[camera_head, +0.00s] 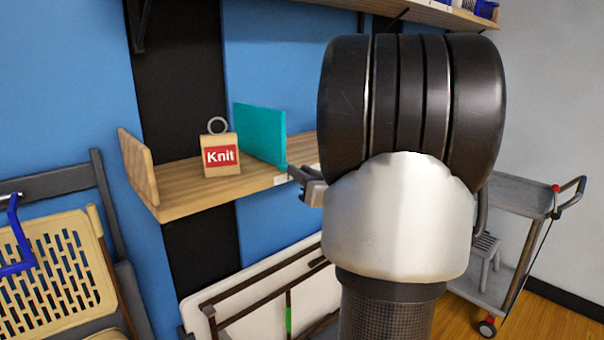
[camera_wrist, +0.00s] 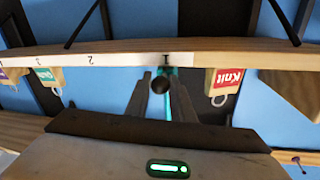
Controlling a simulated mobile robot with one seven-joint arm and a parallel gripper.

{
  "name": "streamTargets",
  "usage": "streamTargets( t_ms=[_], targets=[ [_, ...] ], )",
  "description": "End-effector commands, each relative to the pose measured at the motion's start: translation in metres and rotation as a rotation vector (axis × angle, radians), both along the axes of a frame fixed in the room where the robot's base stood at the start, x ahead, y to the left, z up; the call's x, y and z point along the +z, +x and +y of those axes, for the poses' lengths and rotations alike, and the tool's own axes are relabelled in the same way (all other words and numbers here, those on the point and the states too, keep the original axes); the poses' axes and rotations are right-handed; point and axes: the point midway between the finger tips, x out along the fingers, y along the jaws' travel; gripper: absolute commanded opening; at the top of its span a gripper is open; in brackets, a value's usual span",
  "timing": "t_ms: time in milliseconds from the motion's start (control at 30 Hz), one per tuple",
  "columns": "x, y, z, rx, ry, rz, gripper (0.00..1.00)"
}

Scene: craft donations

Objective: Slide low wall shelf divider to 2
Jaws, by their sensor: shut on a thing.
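The low wall shelf (camera_head: 185,196) is a wooden board on the wall. Its teal divider (camera_head: 259,132) stands upright to the right of a tan block with a red "Knit" label (camera_head: 221,156). My gripper (camera_head: 300,180) is at the divider's front edge, partly hidden behind my arm.
In the wrist view, a green-labelled block (camera_wrist: 47,76) and a purple-labelled one (camera_wrist: 8,74) sit left of the divider. Folded chairs (camera_head: 62,245) lean below left. A grey cart (camera_head: 505,215) stands right, and another shelf (camera_head: 425,12) is above.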

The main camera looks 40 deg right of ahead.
Motion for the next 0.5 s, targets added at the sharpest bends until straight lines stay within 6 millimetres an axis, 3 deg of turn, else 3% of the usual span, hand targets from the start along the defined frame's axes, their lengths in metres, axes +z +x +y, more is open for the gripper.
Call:
streamTargets(
  t_ms=[400,500],
  targets=[
    [0.005,0.008,-0.113,-0.007,-0.002,-0.001,0.0],
    [0.005,0.01,-0.132,-0.005,-0.001,-0.002,0.0]
  ],
)
